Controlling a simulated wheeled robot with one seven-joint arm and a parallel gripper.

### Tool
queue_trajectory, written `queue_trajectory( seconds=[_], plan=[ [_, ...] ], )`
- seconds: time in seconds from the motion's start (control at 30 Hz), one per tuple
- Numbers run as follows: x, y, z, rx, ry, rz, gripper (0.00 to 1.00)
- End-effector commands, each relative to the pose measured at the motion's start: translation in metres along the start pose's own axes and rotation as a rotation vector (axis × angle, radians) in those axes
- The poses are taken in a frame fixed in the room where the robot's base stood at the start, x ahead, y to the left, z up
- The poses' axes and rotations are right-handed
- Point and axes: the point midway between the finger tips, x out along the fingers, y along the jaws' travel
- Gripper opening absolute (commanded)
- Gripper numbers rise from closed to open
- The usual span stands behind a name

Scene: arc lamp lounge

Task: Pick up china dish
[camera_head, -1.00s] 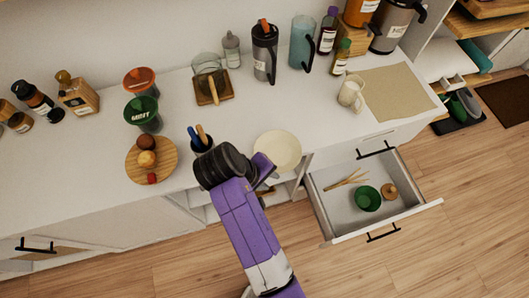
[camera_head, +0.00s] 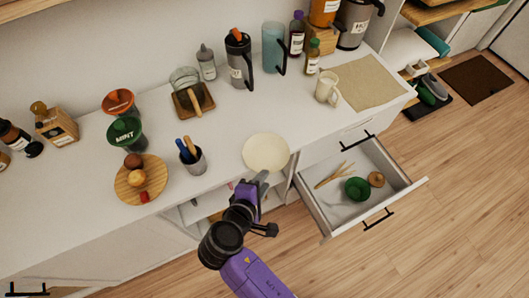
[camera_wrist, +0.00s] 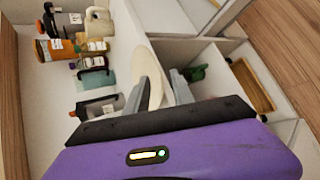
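The china dish (camera_head: 266,151) is a round, cream-coloured plate lying at the front edge of the white counter. My gripper (camera_head: 262,180) is just in front of its near rim, low at the counter edge. In the wrist view the dish (camera_wrist: 140,62) shows as a narrow pale oval. The two grey fingers of my gripper (camera_wrist: 168,88) stand apart there, with the dish's near edge at or between them. I cannot tell whether either finger touches it. One finger hides part of the dish.
Right of the dish, an open drawer (camera_head: 408,190) holds a green bowl (camera_head: 357,189). A utensil cup (camera_head: 193,161) and round wooden board (camera_head: 127,187) stand to the left. A cream mug (camera_head: 327,87) stands behind right. The counter behind the dish is clear.

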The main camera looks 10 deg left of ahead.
Motion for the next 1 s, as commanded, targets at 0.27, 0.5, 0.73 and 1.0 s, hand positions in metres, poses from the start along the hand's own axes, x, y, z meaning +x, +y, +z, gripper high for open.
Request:
queue_trajectory(
  seconds=[0.27, 0.5, 0.73, 1.0],
  plan=[
    [0.037, 0.004, -0.004, 0.001, -0.003, -0.002, 0.29],
    [0.044, 0.003, -0.004, 0.001, -0.001, -0.002, 0.29],
    [0.043, 0.003, -0.004, 0.001, -0.001, -0.002, 0.01],
    [0.043, 0.003, -0.004, 0.001, -0.001, -0.003, 0.0]
  ],
)
